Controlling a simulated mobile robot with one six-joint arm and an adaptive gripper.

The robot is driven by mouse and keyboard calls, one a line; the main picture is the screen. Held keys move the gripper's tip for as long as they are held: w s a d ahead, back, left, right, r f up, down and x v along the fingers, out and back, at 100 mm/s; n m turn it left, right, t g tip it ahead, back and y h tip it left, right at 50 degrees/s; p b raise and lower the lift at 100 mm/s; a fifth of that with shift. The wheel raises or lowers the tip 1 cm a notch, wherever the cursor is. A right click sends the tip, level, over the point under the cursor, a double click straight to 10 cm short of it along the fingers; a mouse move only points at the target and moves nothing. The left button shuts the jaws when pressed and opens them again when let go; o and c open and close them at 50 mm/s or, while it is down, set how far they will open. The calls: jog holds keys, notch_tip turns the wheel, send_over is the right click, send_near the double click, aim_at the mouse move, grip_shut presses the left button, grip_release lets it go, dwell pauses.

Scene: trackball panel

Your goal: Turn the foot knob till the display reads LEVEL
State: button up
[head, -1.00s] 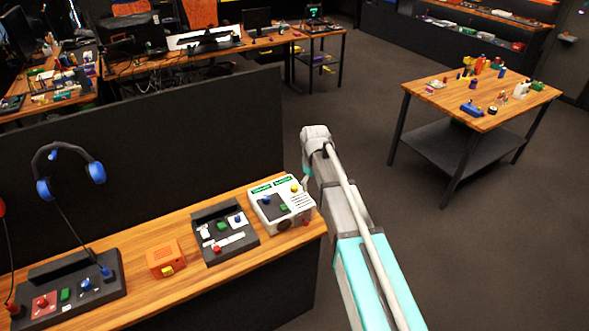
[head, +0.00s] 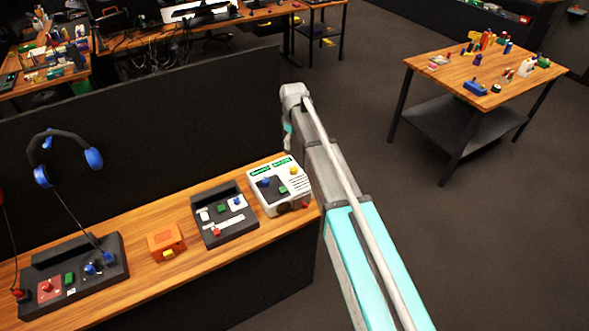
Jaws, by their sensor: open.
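A white box-shaped unit (head: 300,184) sits at the right end of the near wooden bench. Two small green displays (head: 281,162) lie along its back edge; their text is too small to read. It carries blue, green and yellow controls. A dark round part (head: 283,207) and a red knob (head: 304,205) show low on its front side; I cannot tell which part is the foot knob. My gripper (head: 288,138) is open, mostly hidden at the end of my arm, above and behind the unit's back edge and apart from it. Its fingertips are not clear.
A dark control panel (head: 243,220), an orange box (head: 157,240) and a larger dark panel (head: 118,270) stand left on the bench. A headset (head: 66,140) hangs on the dark partition (head: 180,108) behind. A side table (head: 425,62) with small objects stands right; floor between is clear.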

aim_at(294, 168)
jog(key=shift+f+b, duration=6.5)
jog(key=shift+f, duration=0.15)
grip_shut()
jog(key=shift+d, duration=0.3)
jog(key=shift+a, duration=0.25)
